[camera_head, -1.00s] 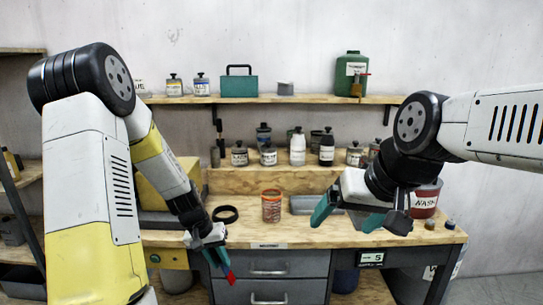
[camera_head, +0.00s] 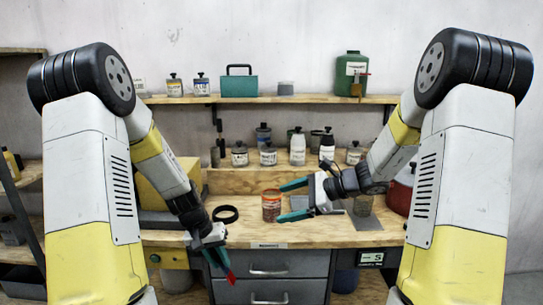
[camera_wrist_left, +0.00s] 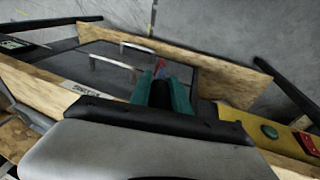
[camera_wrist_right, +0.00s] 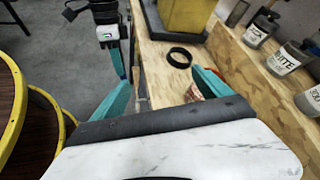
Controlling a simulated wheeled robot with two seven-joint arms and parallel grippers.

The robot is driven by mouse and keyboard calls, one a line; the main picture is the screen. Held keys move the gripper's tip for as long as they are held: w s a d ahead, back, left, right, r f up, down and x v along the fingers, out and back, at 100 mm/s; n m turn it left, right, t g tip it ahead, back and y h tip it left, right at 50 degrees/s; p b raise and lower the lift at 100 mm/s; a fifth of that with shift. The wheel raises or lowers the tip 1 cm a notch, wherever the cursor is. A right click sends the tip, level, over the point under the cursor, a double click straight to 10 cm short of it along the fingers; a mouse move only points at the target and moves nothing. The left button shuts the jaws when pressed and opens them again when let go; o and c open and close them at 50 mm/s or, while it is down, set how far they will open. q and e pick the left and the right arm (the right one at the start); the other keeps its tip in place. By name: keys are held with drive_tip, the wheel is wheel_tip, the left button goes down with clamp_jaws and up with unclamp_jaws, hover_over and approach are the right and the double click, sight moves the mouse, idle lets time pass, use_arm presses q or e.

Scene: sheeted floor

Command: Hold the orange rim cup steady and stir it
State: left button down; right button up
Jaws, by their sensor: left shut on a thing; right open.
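The cup (camera_head: 271,206) is reddish-orange and stands upright on the wooden bench in the head view. My right gripper (camera_head: 279,203) is open, its teal fingers pointing left, with the cup at their tips. I cannot tell whether they touch it. In the right wrist view the cup (camera_wrist_right: 196,93) is mostly hidden behind one finger. My left gripper (camera_head: 221,260) points down in front of the bench edge, shut on a small red item (camera_head: 231,279). The red item also shows beyond the fingers in the left wrist view (camera_wrist_left: 160,67); most of it is hidden.
A black ring (camera_head: 225,214) lies on the bench left of the cup. Several bottles and jars stand on the raised shelf (camera_head: 235,182) behind. A red can (camera_head: 398,197) stands at the right, partly hidden by my right arm.

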sight(279, 212)
drive_tip(key=w+d+f+m+t, duration=0.1)
drive_tip(key=w+f+m, duration=0.1)
drive_tip(key=w+f, duration=0.1)
drive_tip(key=w+d+f+m+t, duration=0.1)
drive_tip(key=w+f+m, duration=0.2)
drive_tip(key=w+d+f+m+t, duration=0.2)
drive_tip(key=w+f+m, duration=0.1)
drive_tip(key=shift+w+f+y, duration=0.25)
drive_tip(key=shift+f+y, duration=0.05)
drive_tip(key=shift+f, duration=0.1)
drive_tip(key=shift+w+a+f, duration=0.1)
drive_tip(key=shift+w+f, duration=0.05)
drive_tip(key=shift+x, duration=4.8)
drive_tip(key=c, duration=1.5)
